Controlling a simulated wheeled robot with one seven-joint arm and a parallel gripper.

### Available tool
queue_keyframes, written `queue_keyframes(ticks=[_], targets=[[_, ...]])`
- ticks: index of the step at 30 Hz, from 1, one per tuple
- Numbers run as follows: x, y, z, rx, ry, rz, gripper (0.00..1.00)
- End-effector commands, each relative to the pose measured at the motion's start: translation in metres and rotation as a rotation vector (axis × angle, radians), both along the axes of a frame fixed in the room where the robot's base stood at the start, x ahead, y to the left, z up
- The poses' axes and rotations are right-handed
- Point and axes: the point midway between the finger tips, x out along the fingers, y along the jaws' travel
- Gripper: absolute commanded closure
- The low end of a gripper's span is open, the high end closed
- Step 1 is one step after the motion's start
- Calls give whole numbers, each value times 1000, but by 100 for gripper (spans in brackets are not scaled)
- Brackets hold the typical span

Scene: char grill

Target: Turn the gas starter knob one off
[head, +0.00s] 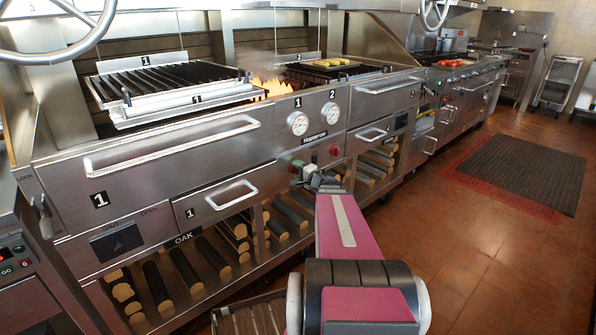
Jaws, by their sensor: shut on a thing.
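The gas starter panel (322,157) is on the grill's front, below two round gauges. A small pale knob (308,171) sits low on this panel, mostly hidden by my gripper, so its turn angle cannot be read. My gripper (312,178) is at the panel in the head view, its fingers shut around this knob. A red button (334,151) sits just up and right of the gripper, apart from it.
Gauges one (298,123) and two (332,113) are above. A drawer handle (232,195) juts out left of my gripper, and another handle (371,134) lies to the right. Open tiled floor (455,235) lies to the right.

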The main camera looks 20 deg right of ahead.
Motion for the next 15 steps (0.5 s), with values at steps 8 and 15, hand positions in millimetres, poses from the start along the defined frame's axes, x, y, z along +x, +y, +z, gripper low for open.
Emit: queue_keyframes(ticks=[8,15], targets=[[0,0,-1,85,32,-1,74],[0,0,-1,104,39,-2,74]])
